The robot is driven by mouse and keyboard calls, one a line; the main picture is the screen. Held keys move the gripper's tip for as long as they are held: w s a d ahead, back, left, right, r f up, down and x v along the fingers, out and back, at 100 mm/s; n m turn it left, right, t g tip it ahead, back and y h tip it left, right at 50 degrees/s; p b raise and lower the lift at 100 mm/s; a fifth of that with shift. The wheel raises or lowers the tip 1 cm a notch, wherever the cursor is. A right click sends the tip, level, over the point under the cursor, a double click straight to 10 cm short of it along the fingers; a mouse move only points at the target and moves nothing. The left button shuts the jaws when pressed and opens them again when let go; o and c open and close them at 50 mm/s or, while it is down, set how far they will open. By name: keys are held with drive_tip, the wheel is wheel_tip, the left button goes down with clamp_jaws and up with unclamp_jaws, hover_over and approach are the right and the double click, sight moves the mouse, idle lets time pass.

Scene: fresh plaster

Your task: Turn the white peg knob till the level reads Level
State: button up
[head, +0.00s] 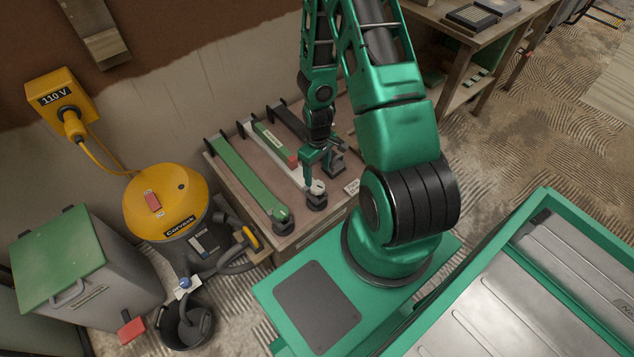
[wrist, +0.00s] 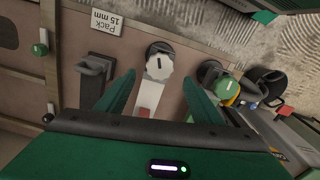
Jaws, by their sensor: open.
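The white peg knob (head: 317,187) sits on a dark clamp at the near end of a white bar (head: 290,168) on the bench. In the wrist view the knob (wrist: 160,64) has a dark mark on its face. A green level (head: 270,141) with a pale label and a red end lies along the white bar; its reading is too small to make out. My gripper (head: 309,172) is at the knob's end of the bar. In the wrist view my gripper (wrist: 160,78) is open, with one finger on each side of the knob and a gap to both.
A green bar with a green knob (head: 280,214) lies left of the white bar, and a dark bar with a dark knob (head: 335,164) lies right. A "Pack 15 mm" card (wrist: 103,21) lies near the edge. A yellow vacuum (head: 165,200) stands left of the bench (head: 240,206).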

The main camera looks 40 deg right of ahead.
sight(318, 185)
drive_tip(key=shift+f, duration=3.45)
drive_tip(key=c, duration=1)
drive_tip(key=shift+d, duration=0.2)
drive_tip(key=shift+c, duration=0.2)
drive_tip(key=shift+a, duration=0.1)
